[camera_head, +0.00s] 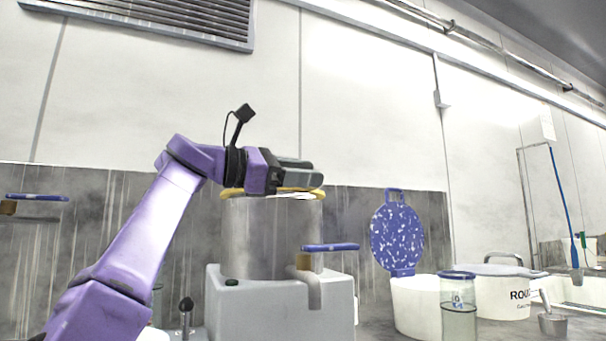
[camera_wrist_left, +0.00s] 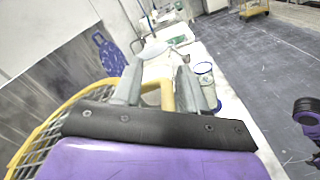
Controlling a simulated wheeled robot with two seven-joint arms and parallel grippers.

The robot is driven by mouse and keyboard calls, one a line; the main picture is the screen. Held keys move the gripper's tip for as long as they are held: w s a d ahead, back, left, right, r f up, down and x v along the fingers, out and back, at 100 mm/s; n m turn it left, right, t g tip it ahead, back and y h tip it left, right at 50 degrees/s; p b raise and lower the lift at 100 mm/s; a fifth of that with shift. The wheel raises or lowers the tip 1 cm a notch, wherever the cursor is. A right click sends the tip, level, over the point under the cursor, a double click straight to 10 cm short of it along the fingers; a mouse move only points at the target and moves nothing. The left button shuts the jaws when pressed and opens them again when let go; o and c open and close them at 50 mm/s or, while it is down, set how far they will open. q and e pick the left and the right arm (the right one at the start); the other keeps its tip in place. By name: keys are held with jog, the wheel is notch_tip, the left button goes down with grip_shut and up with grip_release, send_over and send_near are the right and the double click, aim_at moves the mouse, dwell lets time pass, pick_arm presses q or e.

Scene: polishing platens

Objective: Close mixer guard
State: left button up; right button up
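The mixer has a grey base (camera_head: 265,310) and a steel bowl (camera_head: 262,240). Its yellow-rimmed guard (camera_head: 235,194) lies across the top of the bowl; the rim and wire grid also show in the left wrist view (camera_wrist_left: 38,142). My left gripper (camera_head: 302,172) is just above the guard, pointing right. In the left wrist view, the fingers of my left gripper (camera_wrist_left: 158,88) are apart, with a yellow post (camera_wrist_left: 167,97) between them, nearer the right finger. I cannot tell whether they touch it. The far side of the guard is partly hidden by my gripper.
To the right are a blue speckled disc (camera_head: 397,235), a white tub (camera_head: 412,310), a blue-rimmed clear jar (camera_head: 459,315) and a lidded white pot (camera_head: 495,295). Part of my right arm shows at the wrist view's right edge.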

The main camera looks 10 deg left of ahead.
pick_arm(q)
jog(key=b+v, duration=0.3)
jog(key=v, duration=0.7)
jog(key=shift+a, duration=0.15)
jog(key=shift+s, duration=0.1)
